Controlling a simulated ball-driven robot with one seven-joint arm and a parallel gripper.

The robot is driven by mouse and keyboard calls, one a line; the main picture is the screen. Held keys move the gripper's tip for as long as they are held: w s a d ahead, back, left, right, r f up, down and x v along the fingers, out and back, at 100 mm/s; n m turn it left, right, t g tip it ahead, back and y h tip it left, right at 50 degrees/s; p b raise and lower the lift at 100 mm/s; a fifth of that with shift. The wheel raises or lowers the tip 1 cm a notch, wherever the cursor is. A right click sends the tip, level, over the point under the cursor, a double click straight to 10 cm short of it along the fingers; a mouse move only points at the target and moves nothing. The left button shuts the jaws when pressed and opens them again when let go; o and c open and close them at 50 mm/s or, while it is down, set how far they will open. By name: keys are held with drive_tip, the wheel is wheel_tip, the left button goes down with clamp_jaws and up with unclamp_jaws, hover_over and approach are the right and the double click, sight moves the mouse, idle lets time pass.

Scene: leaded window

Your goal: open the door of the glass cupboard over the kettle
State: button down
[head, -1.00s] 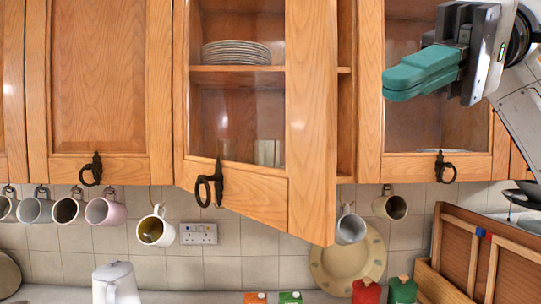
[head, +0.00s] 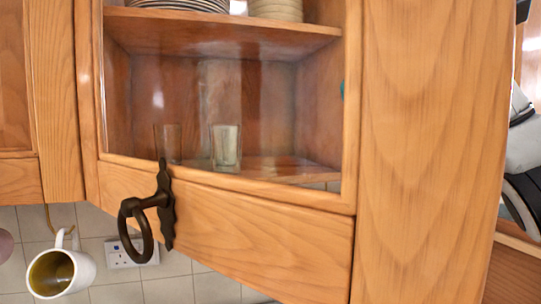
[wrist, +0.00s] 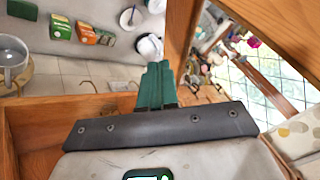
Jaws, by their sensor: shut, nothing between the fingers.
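The glass cupboard door (head: 250,235) fills most of the head view. It has a wooden frame and a dark ring handle (head: 140,228). It stands ajar, its right side swung out toward me. My gripper shows in the wrist view as teal fingers (wrist: 155,86) pressed together, with nothing between them. The fingers are near the cupboard's lower wooden edge (wrist: 70,108), beside an upright wooden edge. Contact with the door cannot be told. In the head view only a sliver of teal shows at the door glass's right edge; the door hides the rest. The kettle is not clearly seen.
Plates (head: 180,4) and glasses (head: 226,147) stand on shelves behind the glass. A mug (head: 60,270) hangs at lower left, near a wall socket (head: 130,252). Green and orange boxes (wrist: 85,32) stand on the counter in the wrist view.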

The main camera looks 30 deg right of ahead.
sight(290, 163)
drive_tip(key=shift+w+a+f+p, duration=0.1)
drive_tip(key=shift+a+f+p, duration=0.3)
drive_tip(key=shift+a+f, duration=1)
drive_tip(key=shift+s+a+f+p, duration=0.1)
drive_tip(key=shift+a+f+p, duration=0.35)
drive_tip(key=shift+a+f, duration=0.95)
drive_tip(key=shift+w+a+f+p, duration=0.1)
drive_tip(key=shift+a+f+p, duration=0.3)
drive_tip(key=shift+a+f, duration=1)
drive_tip(key=shift+a+r, duration=0.4)
drive_tip(key=shift+a, duration=0.05)
